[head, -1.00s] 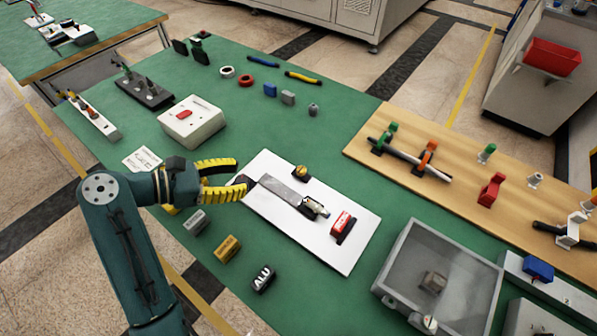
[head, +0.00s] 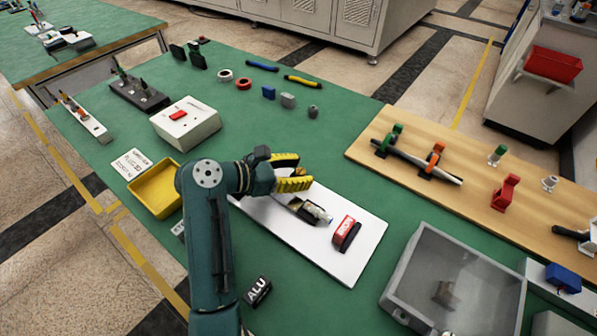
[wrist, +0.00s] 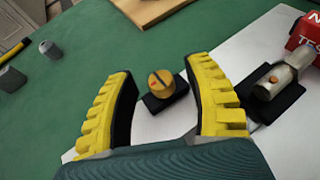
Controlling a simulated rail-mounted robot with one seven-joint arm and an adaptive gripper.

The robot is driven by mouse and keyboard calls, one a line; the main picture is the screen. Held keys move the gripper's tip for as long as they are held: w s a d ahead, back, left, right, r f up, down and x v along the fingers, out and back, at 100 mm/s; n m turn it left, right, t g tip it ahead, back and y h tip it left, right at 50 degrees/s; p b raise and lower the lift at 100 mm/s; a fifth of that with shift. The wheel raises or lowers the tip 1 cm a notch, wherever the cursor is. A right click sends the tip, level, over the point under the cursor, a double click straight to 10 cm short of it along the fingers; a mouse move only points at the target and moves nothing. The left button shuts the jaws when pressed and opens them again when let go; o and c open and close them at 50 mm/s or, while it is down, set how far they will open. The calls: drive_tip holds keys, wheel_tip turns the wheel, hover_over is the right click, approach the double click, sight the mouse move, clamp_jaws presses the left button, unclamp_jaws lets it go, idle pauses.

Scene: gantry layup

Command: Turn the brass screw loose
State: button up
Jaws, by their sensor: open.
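The brass screw (wrist: 161,83) has a round slotted head and sits in a small black block (wrist: 166,98) on the white board (wrist: 150,127). In the wrist view it lies between the two yellow ribbed fingers of my gripper (wrist: 165,95), with a gap on each side. My gripper is open and touches nothing that I can see. In the head view my gripper (head: 293,173) is over the upper part of the white board (head: 350,270), and its fingers hide the screw.
A metal cylinder in a black holder (head: 308,210) and a red labelled block (head: 345,232) stand on the same board, close to the right finger. A yellow tray (head: 152,191) lies to the left.

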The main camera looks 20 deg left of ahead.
clamp_jaws()
